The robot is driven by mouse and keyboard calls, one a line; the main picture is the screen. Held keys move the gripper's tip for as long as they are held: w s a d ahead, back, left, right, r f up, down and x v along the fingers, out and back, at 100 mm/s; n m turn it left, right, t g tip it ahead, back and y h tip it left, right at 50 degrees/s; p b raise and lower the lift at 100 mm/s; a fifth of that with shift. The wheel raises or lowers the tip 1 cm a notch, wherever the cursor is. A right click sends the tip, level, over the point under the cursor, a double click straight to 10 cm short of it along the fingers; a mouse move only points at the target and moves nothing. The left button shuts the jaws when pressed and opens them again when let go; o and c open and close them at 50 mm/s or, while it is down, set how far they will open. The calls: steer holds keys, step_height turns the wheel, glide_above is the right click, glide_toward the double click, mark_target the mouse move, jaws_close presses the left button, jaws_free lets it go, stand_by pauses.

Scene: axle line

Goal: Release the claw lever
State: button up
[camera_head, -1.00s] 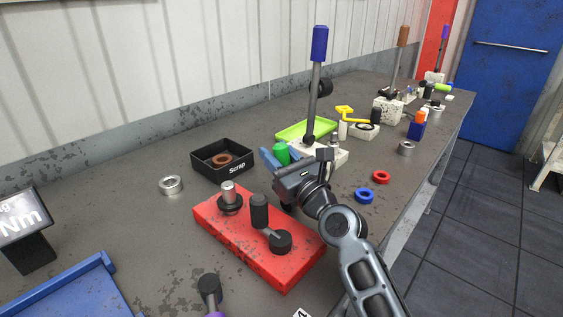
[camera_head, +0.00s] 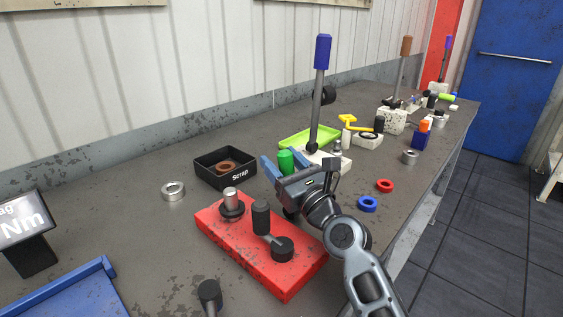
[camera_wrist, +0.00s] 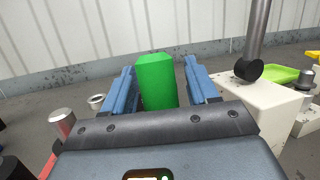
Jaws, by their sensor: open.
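A green handle (camera_head: 286,161) stands upright beside the white block that carries a tall blue-topped lever (camera_head: 322,52). In the wrist view the green handle (camera_wrist: 156,80) rises between the two blue fingers of my gripper (camera_wrist: 158,66). The fingers are apart, with a visible gap on the handle's right side and a narrower one on its left. In the head view my gripper (camera_head: 285,163) is around the green handle, and its body hides the lower part. I cannot tell from these views what the green handle's base joins.
A red block (camera_head: 235,245) with dark posts lies in front of my gripper. A black scrap tray (camera_head: 222,180) holds a brown ring. A lime tray (camera_head: 306,138) lies behind. Blue (camera_head: 368,204) and red (camera_head: 385,186) rings lie right of my arm on open bench.

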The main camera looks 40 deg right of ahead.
steer(key=b+v, duration=0.2)
steer(key=v, duration=0.5)
steer(key=shift+s, duration=0.35)
steer(key=shift+a+f, duration=0.1)
steer(key=shift+c, duration=0.3)
